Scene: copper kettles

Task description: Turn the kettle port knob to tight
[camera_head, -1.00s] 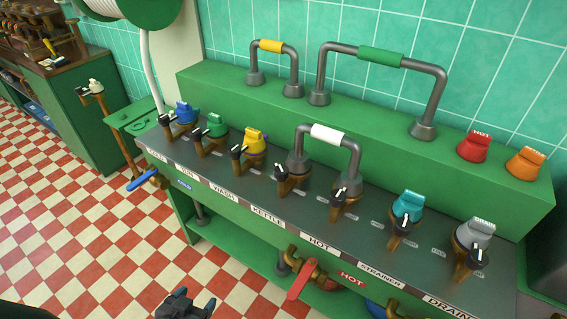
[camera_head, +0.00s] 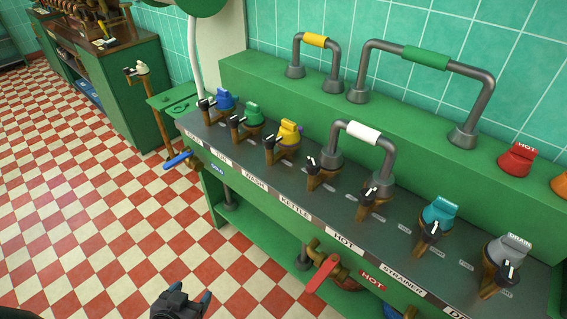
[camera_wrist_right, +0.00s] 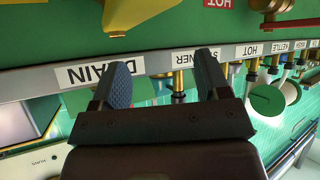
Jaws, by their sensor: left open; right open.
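The kettle port knob (camera_head: 312,164) is a small black knob with a white pointer on a brass-brown fitting, behind the KETTLE label (camera_head: 295,207) on the green bench's front edge. Its pointer stands roughly upright in the head view. My left gripper (camera_head: 190,294) is open and empty, low in front of the bench, well away from the knob. My right gripper (camera_wrist_right: 163,78) is open and empty in the right wrist view, near the DRAIN and STRAINER labels. The KETTLE label shows upside down there (camera_wrist_right: 271,48); I cannot make out the kettle knob in that view.
Similar ports line the dark bench top (camera_head: 402,230). A white-gripped pipe handle (camera_head: 362,132) stands right beside the kettle port. A red lever valve (camera_head: 323,273) sits below the front edge. A blue-handled tap (camera_head: 177,160) sticks out at left. The checkered floor (camera_head: 100,230) is clear.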

